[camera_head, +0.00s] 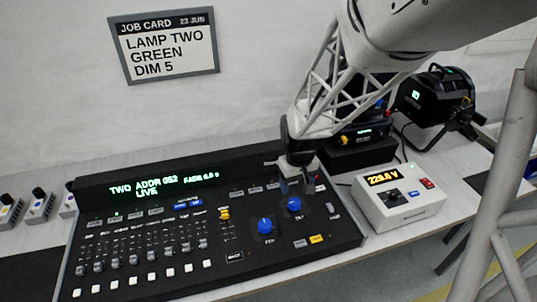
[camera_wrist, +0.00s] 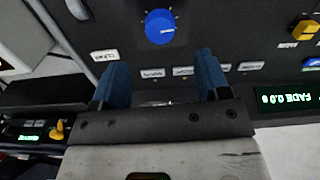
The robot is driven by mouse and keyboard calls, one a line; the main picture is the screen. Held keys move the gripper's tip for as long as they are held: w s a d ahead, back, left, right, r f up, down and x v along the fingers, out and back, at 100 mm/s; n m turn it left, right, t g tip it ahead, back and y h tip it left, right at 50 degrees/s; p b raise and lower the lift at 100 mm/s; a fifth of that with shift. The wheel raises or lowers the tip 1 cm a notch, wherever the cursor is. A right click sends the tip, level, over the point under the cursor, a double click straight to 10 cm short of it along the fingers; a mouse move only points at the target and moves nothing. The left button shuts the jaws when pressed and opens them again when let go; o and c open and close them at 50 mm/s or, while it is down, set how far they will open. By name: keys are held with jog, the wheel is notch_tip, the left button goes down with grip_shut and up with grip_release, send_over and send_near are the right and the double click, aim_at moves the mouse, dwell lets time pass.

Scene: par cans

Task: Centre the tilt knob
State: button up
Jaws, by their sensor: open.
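The lighting console (camera_head: 245,262) lies on the bench with two blue knobs on its right part. The tilt knob (camera_head: 294,204) is the farther right one, and the pan knob (camera_head: 266,226) is nearer and to its left. My gripper (camera_head: 296,186) points down just behind the tilt knob. In the wrist view the tilt knob (camera_wrist: 160,26) is seen from above, beyond the fingertips. The two blue fingers of my gripper (camera_wrist: 160,68) are apart with nothing between them, not around the knob. A small pale mark shows on the knob, but its exact direction is unclear.
A white meter box (camera_head: 400,205) reading about 229 V stands right of the console. Black lamps (camera_head: 436,97) stand behind it. A job card (camera_head: 164,45) on the wall reads LAMP TWO GREEN DIM 5. The console display (camera_head: 150,187) shows TWO and LIVE.

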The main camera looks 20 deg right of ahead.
aim_at(295, 201)
jog(key=shift+f, duration=3.8)
jog(key=c, duration=0.9)
